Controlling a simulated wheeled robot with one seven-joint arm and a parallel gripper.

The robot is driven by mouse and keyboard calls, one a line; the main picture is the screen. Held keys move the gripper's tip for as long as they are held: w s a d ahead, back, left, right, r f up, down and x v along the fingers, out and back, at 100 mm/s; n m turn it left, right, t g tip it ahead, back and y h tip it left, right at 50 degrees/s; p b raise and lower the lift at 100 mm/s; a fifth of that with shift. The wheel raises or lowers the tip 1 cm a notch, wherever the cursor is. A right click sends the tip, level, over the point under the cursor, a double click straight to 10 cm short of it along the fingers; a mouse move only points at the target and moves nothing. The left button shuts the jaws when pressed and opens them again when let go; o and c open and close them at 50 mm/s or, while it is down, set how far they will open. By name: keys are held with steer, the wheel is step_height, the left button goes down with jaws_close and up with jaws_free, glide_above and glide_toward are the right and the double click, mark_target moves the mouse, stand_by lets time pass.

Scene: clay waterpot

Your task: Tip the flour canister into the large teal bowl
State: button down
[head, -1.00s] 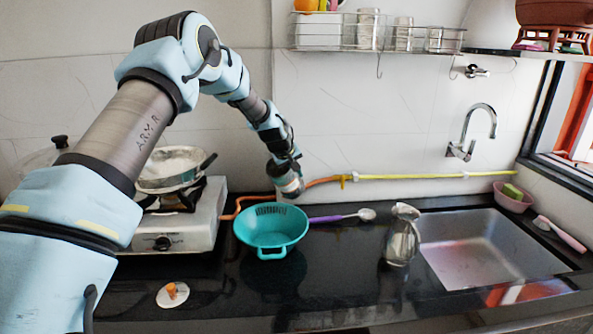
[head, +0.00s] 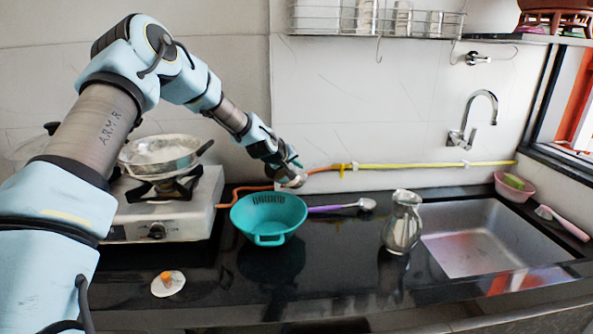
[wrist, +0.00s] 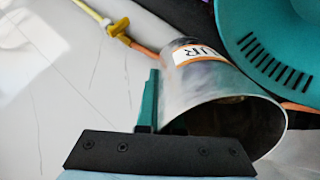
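The large teal bowl (head: 268,219) stands upright on the black counter, right of the stove; its slotted side also shows in the wrist view (wrist: 275,50). My gripper (head: 284,163) is above and behind the bowl's back rim. It is shut on the flour canister (head: 294,180), a shiny metal cylinder, held tilted. In the wrist view the canister (wrist: 205,78) shows a label ending in "UR", an orange band and a dark round end facing the camera. One teal finger lies along its left side; the other is hidden. No flour is visible falling.
A stove (head: 190,205) with a metal pan (head: 160,152) stands left of the bowl. A purple-handled spoon (head: 340,207) and a metal jug (head: 403,222) are to its right, before the sink (head: 485,240). A yellow-orange hose (head: 400,165) runs along the wall. The front counter is mostly clear.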

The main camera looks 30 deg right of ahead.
steer(key=shift+w+f+b, duration=0.1)
steer(key=shift+f+b, duration=0.15)
steer(key=shift+b, duration=0.15)
steer(key=shift+r+h, duration=0.15)
steer(key=shift+h, duration=0.15)
steer(key=shift+b, duration=0.6)
steer(key=shift+f+t+h+b, duration=0.2)
steer(key=shift+t+h+b, duration=0.4)
steer(key=shift+b, duration=1.6)
steer(key=shift+a+r+h+b, duration=0.1)
steer(key=shift+h+b, duration=0.2)
steer(key=shift+b, duration=0.3)
steer(key=shift+s+a+h+b, duration=0.15)
steer(key=shift+s+h+b, duration=0.2)
steer(key=shift+b, duration=1.45)
steer(key=shift+a+r+t+h+b, duration=0.35)
steer(key=shift+t+h+b, duration=0.35)
steer(key=shift+b, duration=1.4)
steer(key=shift+s+r, duration=0.1)
steer(key=shift+r, duration=0.2)
steer(key=shift+s+a+r+h+b, duration=0.1)
steer(key=shift+a+r+h+b, duration=0.3)
steer(key=shift+b, duration=1.35)
